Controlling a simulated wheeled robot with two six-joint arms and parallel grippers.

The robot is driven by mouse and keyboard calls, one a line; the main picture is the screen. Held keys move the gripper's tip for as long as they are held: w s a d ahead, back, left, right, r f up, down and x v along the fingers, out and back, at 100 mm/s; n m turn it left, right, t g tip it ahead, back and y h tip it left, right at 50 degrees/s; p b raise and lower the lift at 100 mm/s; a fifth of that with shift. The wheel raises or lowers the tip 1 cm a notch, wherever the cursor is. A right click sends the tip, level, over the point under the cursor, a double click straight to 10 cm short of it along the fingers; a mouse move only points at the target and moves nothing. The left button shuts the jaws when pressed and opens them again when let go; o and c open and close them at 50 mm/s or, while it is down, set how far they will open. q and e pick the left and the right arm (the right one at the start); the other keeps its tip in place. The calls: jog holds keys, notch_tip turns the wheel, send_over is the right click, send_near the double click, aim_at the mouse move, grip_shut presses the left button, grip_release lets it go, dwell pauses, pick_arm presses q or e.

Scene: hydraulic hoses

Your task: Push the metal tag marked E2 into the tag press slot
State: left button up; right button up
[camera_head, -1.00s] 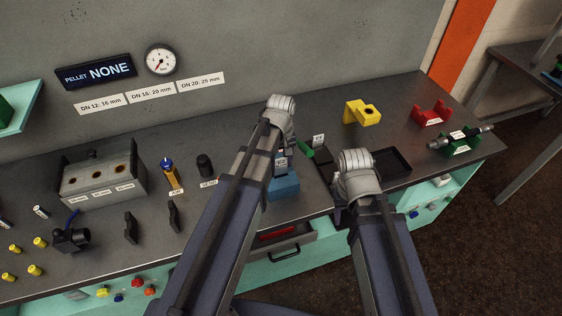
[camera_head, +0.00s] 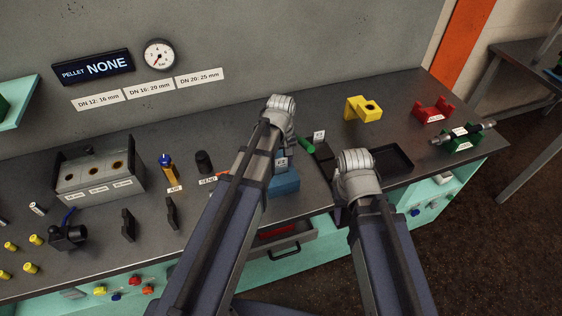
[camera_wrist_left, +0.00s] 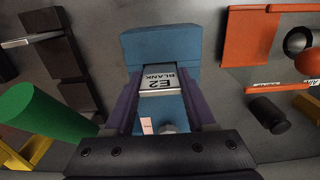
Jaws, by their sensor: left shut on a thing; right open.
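The blue tag press (camera_head: 285,186) stands near the bench's front edge and also fills the upper middle of the left wrist view (camera_wrist_left: 160,45). My left gripper (camera_wrist_left: 160,95) is shut on the metal tag (camera_wrist_left: 158,86), which reads "E2 BLANK". The tag's far end is against or just at the press's near face; I cannot tell how deep it sits in the slot. In the head view the tag (camera_head: 282,163) shows small beside my left arm. My right gripper (camera_head: 343,192) is open, mostly hidden under its wrist, right of the press.
A green cylinder (camera_wrist_left: 38,118) lies beside the left gripper. A dark tray (camera_head: 392,162) and a yellow bracket (camera_head: 364,108) are to the right. An open drawer (camera_head: 285,240) is below the bench edge.

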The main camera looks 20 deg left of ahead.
aim_at(281, 159)
pick_arm(q)
jog(key=shift+f+b, duration=1.2)
jog(key=shift+f, duration=0.05)
jog(key=o, duration=1.4)
jog(key=shift+r, duration=0.15)
notch_tip(281, 159, up, 8)
jog(key=p, duration=0.8)
jog(key=shift+f, duration=0.2)
